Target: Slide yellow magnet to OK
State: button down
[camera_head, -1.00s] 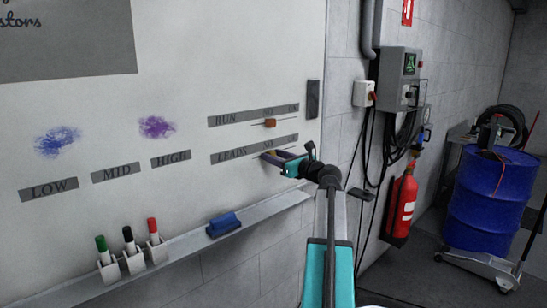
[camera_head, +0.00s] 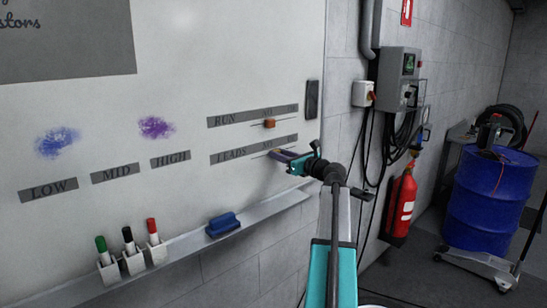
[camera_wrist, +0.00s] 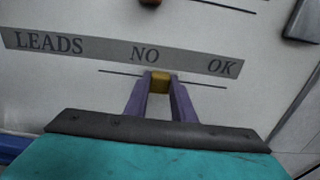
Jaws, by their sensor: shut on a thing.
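The yellow magnet (camera_wrist: 161,83) is between the purple fingertips of my gripper (camera_wrist: 160,90) in the wrist view, on the thin dark line under the LEADS strip (camera_wrist: 100,48). It sits below and just right of the word NO, left of the word OK (camera_wrist: 221,68). My gripper is shut on it. In the head view my gripper (camera_head: 279,155) is against the whiteboard at the LEADS row, and the magnet is mostly hidden by the fingers.
An orange magnet (camera_head: 269,124) sits on the RUN line above. A dark upright block (camera_head: 312,99) is at the board's right edge. A blue eraser (camera_head: 223,224) and markers in holders (camera_head: 132,249) stand on the ledge below. A red fire extinguisher (camera_head: 402,205) hangs further right.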

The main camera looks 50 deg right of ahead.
aim_at(292, 146)
jog(key=shift+s+d+r+p, duration=0.1)
jog(key=shift+s+d+p, duration=0.05)
jog(key=shift+d, duration=1.55)
jog(key=shift+s+d+f+p, duration=0.1)
jog(key=shift+d+p, duration=0.05)
jog(key=shift+d, duration=1.5)
jog(key=shift+s+d+r+p, duration=0.1)
jog(key=shift+s+d+p, duration=0.05)
jog(key=shift+d, duration=1.55)
jog(key=c, duration=1.5)
grip_release()
jog(key=shift+d, duration=0.1)
jog(key=shift+s, duration=0.1)
jog(key=shift+s, duration=0.55)
jog(key=s+b, duration=0.1)
jog(key=s, duration=0.3)
jog(key=s+b, duration=0.1)
jog(key=s, duration=0.3)
jog(key=s+a+b, duration=0.1)
jog(key=s, duration=0.3)
jog(key=shift+s+a, duration=0.1)
jog(key=shift+s, duration=0.15)
